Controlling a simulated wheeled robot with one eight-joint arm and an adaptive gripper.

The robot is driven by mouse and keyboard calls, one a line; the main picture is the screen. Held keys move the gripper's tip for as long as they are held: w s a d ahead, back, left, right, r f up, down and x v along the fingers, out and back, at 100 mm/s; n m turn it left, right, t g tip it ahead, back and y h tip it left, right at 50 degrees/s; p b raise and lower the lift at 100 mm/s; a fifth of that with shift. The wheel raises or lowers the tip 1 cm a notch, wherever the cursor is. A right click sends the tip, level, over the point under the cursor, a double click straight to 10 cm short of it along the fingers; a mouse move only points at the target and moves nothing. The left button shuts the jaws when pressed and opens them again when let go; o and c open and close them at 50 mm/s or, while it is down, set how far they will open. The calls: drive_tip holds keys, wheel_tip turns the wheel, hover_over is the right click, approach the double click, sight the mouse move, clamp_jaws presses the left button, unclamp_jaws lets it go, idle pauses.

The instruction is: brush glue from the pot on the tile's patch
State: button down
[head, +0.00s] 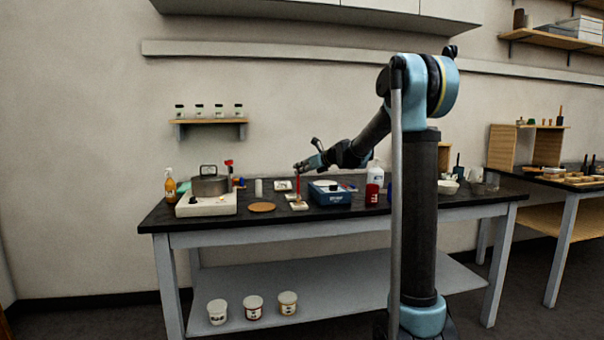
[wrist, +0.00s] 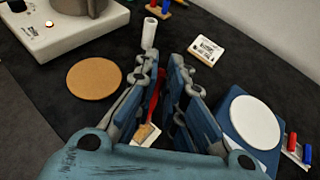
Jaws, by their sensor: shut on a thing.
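My gripper (head: 299,168) is shut on a red-handled brush (head: 298,185), which it holds upright. In the wrist view the gripper (wrist: 168,70) hides most of the brush, with red (wrist: 153,108) showing between the fingers. The brush's lower end is at a small pale tile (head: 299,206); I cannot tell whether it touches. The tile (wrist: 146,134) is partly hidden by my fingers in the wrist view, and its patch is not clear. A grey metal pot (head: 209,187) stands on a white hotplate (head: 205,207) at the left; its contents do not show.
A cork disc (head: 262,207) lies between hotplate and tile. A blue device with a white round plate (wrist: 254,122) stands right of the tile. An amber bottle (head: 170,186) stands far left.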

drive_tip(key=shift+s+d, duration=0.15)
drive_tip(key=shift+s, duration=0.4)
drive_tip(key=shift+s+d, duration=0.15)
drive_tip(key=shift+s, duration=0.4)
drive_tip(key=shift+r, duration=2.95)
drive_tip(key=shift+r, duration=1.5)
